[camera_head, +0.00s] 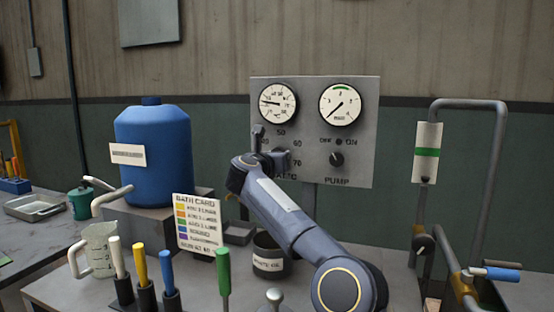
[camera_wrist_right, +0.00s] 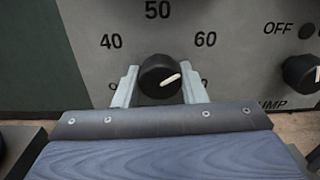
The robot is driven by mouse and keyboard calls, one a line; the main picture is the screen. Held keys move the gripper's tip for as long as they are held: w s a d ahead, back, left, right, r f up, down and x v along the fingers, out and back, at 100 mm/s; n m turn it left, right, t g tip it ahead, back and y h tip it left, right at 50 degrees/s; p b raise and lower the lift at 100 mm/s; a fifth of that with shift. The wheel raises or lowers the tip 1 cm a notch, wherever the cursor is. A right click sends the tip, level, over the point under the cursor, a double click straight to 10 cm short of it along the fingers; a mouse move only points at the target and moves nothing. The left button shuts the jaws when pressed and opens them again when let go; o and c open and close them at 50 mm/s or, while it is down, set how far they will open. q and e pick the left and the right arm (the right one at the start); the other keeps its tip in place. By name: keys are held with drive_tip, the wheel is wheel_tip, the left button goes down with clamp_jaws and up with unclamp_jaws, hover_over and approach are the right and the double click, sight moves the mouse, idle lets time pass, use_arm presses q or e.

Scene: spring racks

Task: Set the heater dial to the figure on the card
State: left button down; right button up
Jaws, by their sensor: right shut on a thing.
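The grey control panel (camera_head: 363,95) carries a black heater dial (camera_wrist_right: 158,78) with a white pointer line, seen in the right wrist view. The pointer aims right and slightly up, between 60 and the partly hidden mark below it. Figures 40, 50 and 60 show around the dial. My right gripper (camera_wrist_right: 159,88) has one finger on each side of the dial and is shut on it. In the head view my right arm hides most of the dial. The bath card (camera_head: 198,224) stands on the bench with coloured lines; its bottom line is too small to read surely. My left gripper is out of view.
The pump knob (camera_head: 337,159) sits right of the dial, below two gauges (camera_head: 278,103). A blue drum (camera_head: 153,160), beaker (camera_head: 100,250), black pot (camera_head: 270,258) and several coloured handles (camera_head: 223,272) crowd the bench. Pipes (camera_head: 492,170) stand at right.

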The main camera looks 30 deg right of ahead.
drive_tip(key=shift+f, duration=0.15)
idle(0.3)
drive_tip(key=o, duration=1)
drive_tip(key=b+v, duration=0.2)
drive_tip(key=v, duration=0.5)
drive_tip(key=shift+s+a, duration=0.25)
drive_tip(key=shift+a, duration=0.1)
